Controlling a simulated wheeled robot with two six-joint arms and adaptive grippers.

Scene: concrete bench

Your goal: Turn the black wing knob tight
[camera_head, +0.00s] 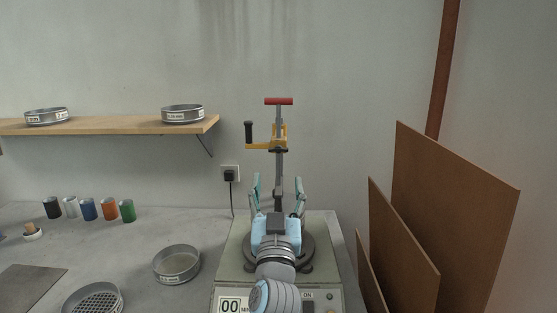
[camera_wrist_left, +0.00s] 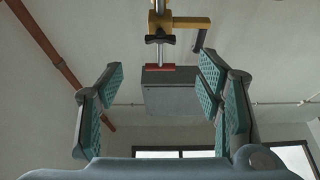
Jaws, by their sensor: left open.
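The black wing knob (camera_wrist_left: 159,40) shows in the left wrist view near the top, on the rod at a yellow clamp (camera_wrist_left: 160,20). In the head view the yellow clamp (camera_head: 280,134) sits on a grey upright post (camera_head: 278,175), with a small dark part at its lower edge that looks like the knob. My left gripper (camera_head: 279,188) points away and up, below the clamp. Its teal-padded fingers are spread wide on either side of the post, with nothing between the pads visibly touched. In the left wrist view the knob lies beyond the fingertips (camera_wrist_left: 160,70). My right gripper is not in view.
The post carries a red crossbar (camera_head: 279,101) on top and a black handle (camera_head: 249,132) at left. It rises from a shaker base (camera_head: 231,262). Brown boards (camera_head: 455,190) lean at right. A sieve (camera_head: 177,264) and several coloured jars (camera_head: 88,209) stand left, below a shelf (camera_head: 110,126).

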